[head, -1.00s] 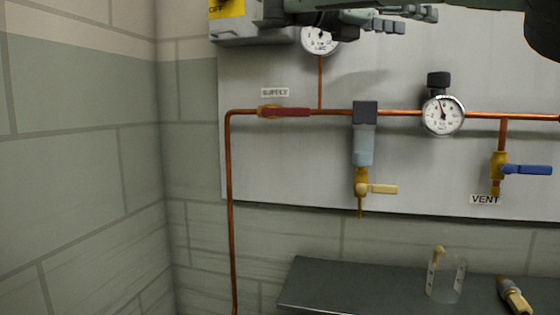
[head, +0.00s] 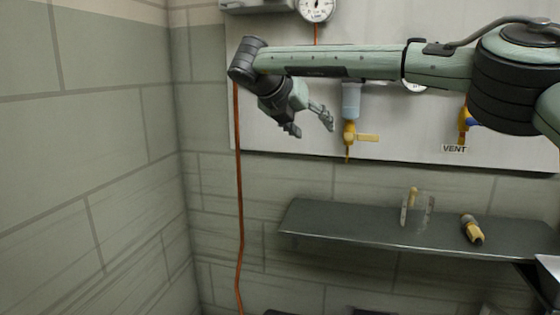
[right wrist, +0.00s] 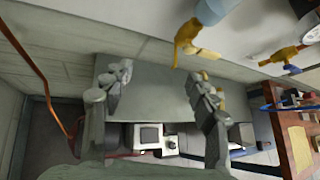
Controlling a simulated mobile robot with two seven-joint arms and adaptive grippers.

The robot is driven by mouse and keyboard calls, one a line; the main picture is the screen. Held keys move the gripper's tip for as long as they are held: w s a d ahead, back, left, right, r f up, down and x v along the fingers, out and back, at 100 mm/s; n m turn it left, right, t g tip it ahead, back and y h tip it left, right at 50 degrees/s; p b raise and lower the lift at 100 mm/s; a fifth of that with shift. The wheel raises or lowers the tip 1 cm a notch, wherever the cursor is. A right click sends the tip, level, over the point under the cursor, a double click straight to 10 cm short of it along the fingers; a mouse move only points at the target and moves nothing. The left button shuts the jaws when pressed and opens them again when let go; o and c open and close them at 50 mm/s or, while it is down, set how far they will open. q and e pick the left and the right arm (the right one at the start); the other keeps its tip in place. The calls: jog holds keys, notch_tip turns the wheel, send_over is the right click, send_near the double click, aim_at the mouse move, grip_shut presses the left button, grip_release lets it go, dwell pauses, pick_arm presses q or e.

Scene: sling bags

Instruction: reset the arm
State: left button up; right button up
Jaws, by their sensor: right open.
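My right gripper (head: 311,125) is open and empty in the head view. It hangs from the arm that comes in from the right, in front of the white wall panel (head: 285,120) and above the left end of the grey shelf (head: 340,228). Its two fingers point down and to the right, apart from each other. In the right wrist view the open fingers (right wrist: 162,82) frame the shelf (right wrist: 155,100), with nothing between them. My left gripper is not in view. The arm hides the supply valve and most of the copper pipe line.
A filter bowl (head: 351,100) with a yellow drain valve (head: 350,136) hangs on the panel near the fingers. A vertical copper pipe (head: 239,200) runs down at left.

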jog(key=s+a+f+n+g+y, duration=0.3)
jog(key=s+a+f+y, duration=0.2)
jog(key=a+f, duration=0.6)
jog(key=s+a+f+n+g+y, duration=0.2)
jog(key=s+a+f+y, duration=0.35)
jog(key=a+f, duration=0.6)
jog(key=s+a+r+m+g+y, duration=0.2)
jog(key=s+a+r+g+y, duration=0.35)
jog(key=s+a+y, duration=0.75)
jog(key=w+d+m+t+h, duration=0.3)
jog(key=w+d+m+t, duration=1)
jog(key=d+m+t, duration=0.45)
jog(key=d+f+m+h, duration=1.1)
jog(key=d+f+m, duration=0.1)
jog(key=d+f, duration=0.45)
jog(key=s+d+f+m+g+h, duration=0.2)
jog(key=s+d+f+g, duration=0.1)
jog(key=s+d+f, duration=0.5)
jog(key=s+d+f+m+g+h, duration=0.1)
jog(key=s+d+f+g+h, duration=0.3)
jog(key=f, duration=0.6)
jog(key=s+d+f+m+g+y, duration=0.1)
jog(key=s+d+f+g, duration=0.2)
jog(key=s, duration=0.7)
jog(key=s+d+f+g+y, duration=0.1)
jog(key=s+d+f+g, duration=0.2)
jog(key=s+d+f, duration=0.3)
jog(key=s, duration=0.5)
jog(key=shift+d+f+m, duration=0.15)
jog(key=shift+d+m, duration=0.2)
